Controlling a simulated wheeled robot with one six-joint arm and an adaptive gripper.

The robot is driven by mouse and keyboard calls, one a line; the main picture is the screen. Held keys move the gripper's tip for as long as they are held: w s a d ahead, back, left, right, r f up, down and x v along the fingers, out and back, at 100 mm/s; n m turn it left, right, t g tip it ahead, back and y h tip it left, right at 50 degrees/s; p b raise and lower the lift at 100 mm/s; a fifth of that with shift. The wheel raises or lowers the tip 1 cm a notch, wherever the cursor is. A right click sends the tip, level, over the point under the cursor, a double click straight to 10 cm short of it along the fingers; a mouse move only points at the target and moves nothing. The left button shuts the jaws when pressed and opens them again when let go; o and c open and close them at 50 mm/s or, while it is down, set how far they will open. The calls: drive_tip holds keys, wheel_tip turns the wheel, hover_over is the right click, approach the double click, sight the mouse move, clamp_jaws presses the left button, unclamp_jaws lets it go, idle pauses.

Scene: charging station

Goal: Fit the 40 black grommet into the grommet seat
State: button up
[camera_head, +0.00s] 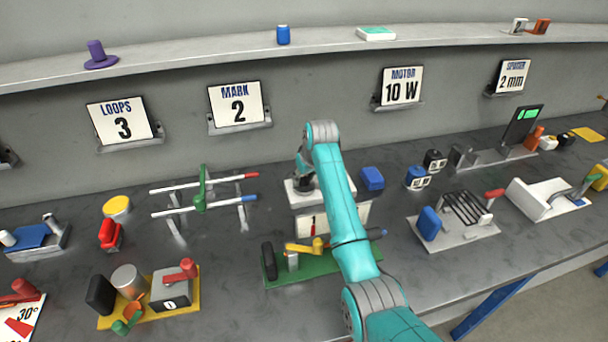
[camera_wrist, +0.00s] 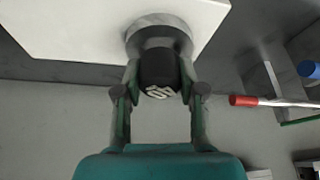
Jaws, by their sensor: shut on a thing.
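In the wrist view my gripper (camera_wrist: 159,72) is shut on a dark, round piece, the black grommet (camera_wrist: 158,68), which has a pale marking that I cannot read. Just past it is a grey round seat (camera_wrist: 160,24) on a white plate (camera_wrist: 75,25). The grommet overlaps the seat in this view; I cannot tell if they touch or how deep it sits. In the head view the white plate (camera_head: 296,200) is on the bench behind my arm. My gripper is low over it, mostly hidden by my arm.
A rack with red- and blue-tipped rods (camera_head: 205,190) stands left of the plate. A blue block (camera_head: 372,178) sits close on its right. A green fixture with a yellow lever (camera_head: 304,248) lies in front. Number signs and a shelf (camera_head: 200,62) line the wall behind.

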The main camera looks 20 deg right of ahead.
drive_tip(key=shift+s+f, duration=0.2)
drive_tip(key=shift+f, duration=1)
drive_tip(key=o, duration=1.1)
drive_tip(key=shift+f, duration=0.1)
drive_tip(key=shift+w, duration=0.1)
drive_tip(key=shift+r, duration=0.2)
drive_tip(key=shift+d+r, duration=0.1)
drive_tip(key=shift+r, duration=0.1)
drive_tip(key=v, duration=1.1)
drive_tip(key=shift+r, duration=0.3)
